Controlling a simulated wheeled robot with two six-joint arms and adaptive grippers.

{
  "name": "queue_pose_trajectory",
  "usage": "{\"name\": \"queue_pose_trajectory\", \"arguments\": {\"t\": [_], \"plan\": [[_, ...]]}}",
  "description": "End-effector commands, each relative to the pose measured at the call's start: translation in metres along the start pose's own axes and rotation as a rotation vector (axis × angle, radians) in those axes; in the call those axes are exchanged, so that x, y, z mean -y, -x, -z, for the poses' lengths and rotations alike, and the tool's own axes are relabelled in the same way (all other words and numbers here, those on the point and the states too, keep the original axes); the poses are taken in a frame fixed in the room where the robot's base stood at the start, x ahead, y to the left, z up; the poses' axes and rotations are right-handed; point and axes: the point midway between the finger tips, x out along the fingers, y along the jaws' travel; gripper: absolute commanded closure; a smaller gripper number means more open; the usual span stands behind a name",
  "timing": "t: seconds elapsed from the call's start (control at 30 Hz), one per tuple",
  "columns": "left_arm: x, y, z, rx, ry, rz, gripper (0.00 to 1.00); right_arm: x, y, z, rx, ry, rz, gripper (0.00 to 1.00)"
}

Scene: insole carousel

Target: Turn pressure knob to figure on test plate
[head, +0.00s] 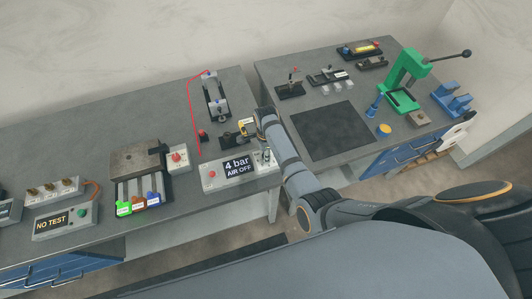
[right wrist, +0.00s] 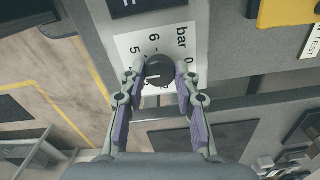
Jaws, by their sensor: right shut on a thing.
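The panel box with the display reading "4 bar AIR OFF" (head: 238,168) stands at the front edge of the left bench. At its right end is a small knob area, where my right gripper (head: 266,155) reaches down. In the right wrist view the black pressure knob (right wrist: 159,72) sits on a white scale plate (right wrist: 128,43) marked "bar", 0, 5 and 6. Other figures are hidden by the fingers. My right gripper (right wrist: 157,88) is shut on the knob, one finger on each side. A pale line shows on the knob; which figure it meets cannot be told. My left gripper is not in view.
A block with coloured tabs (head: 135,160) and a red-button box (head: 178,158) stand left of the panel. A "NO TEST" box (head: 65,221) is farther left. A second bench with a green press (head: 405,82) is at the right.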

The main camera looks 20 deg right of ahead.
Motion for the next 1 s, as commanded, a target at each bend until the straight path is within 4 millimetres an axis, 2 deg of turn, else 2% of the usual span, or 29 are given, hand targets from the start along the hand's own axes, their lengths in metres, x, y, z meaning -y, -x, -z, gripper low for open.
{"name": "queue_pose_trajectory", "arguments": {"t": [0.23,0.27,0.4,0.73,1.0], "plan": [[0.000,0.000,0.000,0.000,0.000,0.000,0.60,0.000,0.000,0.000,-0.001,0.001,-0.001,1.00],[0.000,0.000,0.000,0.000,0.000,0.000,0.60,0.000,0.000,0.000,-0.001,0.001,-0.001,0.65],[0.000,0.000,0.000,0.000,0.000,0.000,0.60,0.000,0.000,0.000,-0.001,0.001,-0.001,0.46],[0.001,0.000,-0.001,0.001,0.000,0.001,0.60,0.001,0.004,0.000,0.000,0.002,0.001,0.46],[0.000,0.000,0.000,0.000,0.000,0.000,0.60,0.001,0.051,0.000,0.002,0.001,0.004,0.46]]}}
